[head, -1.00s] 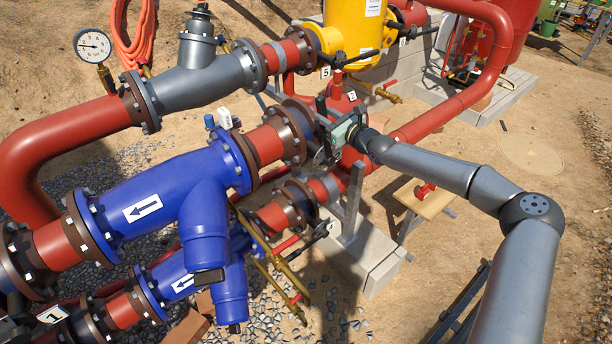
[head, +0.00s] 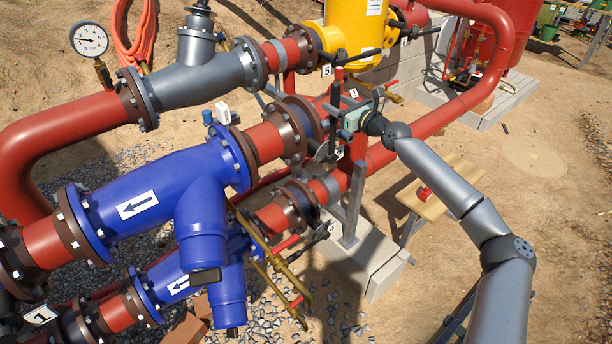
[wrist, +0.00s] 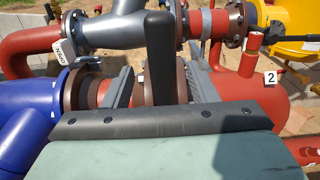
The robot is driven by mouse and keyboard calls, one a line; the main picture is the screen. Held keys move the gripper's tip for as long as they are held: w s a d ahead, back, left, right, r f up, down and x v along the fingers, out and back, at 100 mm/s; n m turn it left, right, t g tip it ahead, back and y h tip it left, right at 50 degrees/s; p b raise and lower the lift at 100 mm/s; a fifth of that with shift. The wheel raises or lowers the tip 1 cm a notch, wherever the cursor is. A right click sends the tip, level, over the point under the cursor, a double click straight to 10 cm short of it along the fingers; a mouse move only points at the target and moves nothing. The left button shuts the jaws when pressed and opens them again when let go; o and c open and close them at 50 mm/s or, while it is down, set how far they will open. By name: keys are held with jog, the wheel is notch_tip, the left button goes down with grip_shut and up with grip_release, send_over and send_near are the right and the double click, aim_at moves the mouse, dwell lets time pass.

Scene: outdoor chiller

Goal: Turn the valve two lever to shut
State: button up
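The valve two lever is a dark, upright bar (wrist: 158,55) in the wrist view, standing between my gripper's two fingers. My gripper (wrist: 160,82) is open, with a visible gap on each side of the lever; whether anything touches is unclear. In the head view my gripper (head: 343,112) is at the valve on the middle red pipe, beyond the blue strainer; there the lever is hard to separate from the dark fingers. The number 2 tag (wrist: 270,77) is on the red pipe to the right in the wrist view.
The blue strainer (head: 205,200) is left of the valve. A grey pipe fitting (head: 200,88) and yellow vessel (head: 350,35) lie behind. A white tag marked OPEN (wrist: 68,49) hangs at left. A small wooden table (head: 435,200) stands at right on open sandy ground.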

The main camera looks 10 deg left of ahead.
jog(key=o, duration=0.3)
jog(key=shift+s+d+r, duration=0.1)
jog(key=shift+d+r, duration=0.05)
jog(key=shift+d, duration=0.1)
jog(key=v, duration=0.6)
jog(key=shift+s+d+p, duration=0.2)
jog(key=shift+p, duration=0.15)
jog(key=shift+d, duration=0.1)
